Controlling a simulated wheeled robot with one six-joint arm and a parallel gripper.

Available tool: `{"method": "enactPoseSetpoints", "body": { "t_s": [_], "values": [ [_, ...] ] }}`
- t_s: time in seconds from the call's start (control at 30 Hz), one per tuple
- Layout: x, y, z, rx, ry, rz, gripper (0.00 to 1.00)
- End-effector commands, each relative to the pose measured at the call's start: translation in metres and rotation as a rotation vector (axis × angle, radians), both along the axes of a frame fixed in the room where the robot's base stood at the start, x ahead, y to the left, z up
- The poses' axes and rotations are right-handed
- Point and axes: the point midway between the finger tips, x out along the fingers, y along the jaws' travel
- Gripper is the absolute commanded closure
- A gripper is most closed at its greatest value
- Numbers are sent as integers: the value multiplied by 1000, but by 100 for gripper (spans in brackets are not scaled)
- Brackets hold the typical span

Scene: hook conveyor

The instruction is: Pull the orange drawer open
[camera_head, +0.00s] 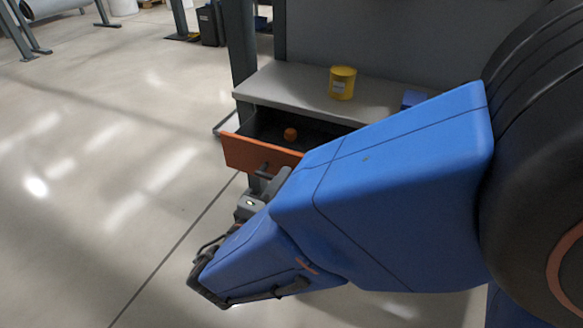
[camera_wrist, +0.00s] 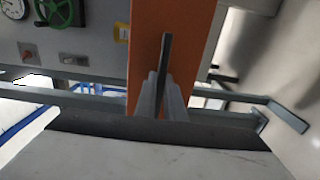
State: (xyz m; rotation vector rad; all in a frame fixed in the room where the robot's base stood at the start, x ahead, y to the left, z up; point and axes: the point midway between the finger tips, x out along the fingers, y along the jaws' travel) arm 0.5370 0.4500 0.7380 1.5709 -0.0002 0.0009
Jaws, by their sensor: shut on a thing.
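The orange drawer (camera_head: 258,153) stands pulled out from under the grey workbench, and its dark inside shows in the head view. A small orange object (camera_head: 290,134) lies in it. In the wrist view the orange front (camera_wrist: 147,35) runs vertically, with a dark bar handle (camera_wrist: 166,58) on it. My gripper (camera_wrist: 164,92) is shut on the handle. In the head view my gripper (camera_head: 268,178) is at the drawer front, and my blue arm hides the right part of the drawer.
A yellow canister (camera_head: 342,82) stands on the workbench (camera_head: 290,86), with a blue item (camera_head: 412,99) to its right. A grey post (camera_head: 241,45) rises at the bench's left end. The floor left of the drawer is clear. A dark bin (camera_head: 210,25) stands farther back.

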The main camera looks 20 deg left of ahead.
Motion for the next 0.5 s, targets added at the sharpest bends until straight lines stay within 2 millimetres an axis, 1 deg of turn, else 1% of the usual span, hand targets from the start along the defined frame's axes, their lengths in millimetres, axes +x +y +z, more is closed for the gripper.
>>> {"method": "enactPoseSetpoints", "body": {
  "t_s": [0.13, 0.47, 0.5],
  "values": [
    [-6, 0, -1, -1, 2, 0, 100],
    [-6, -1, -1, -1, 2, -1, 100],
    [-6, -1, -1, -1, 2, -1, 84]
  ]
}}
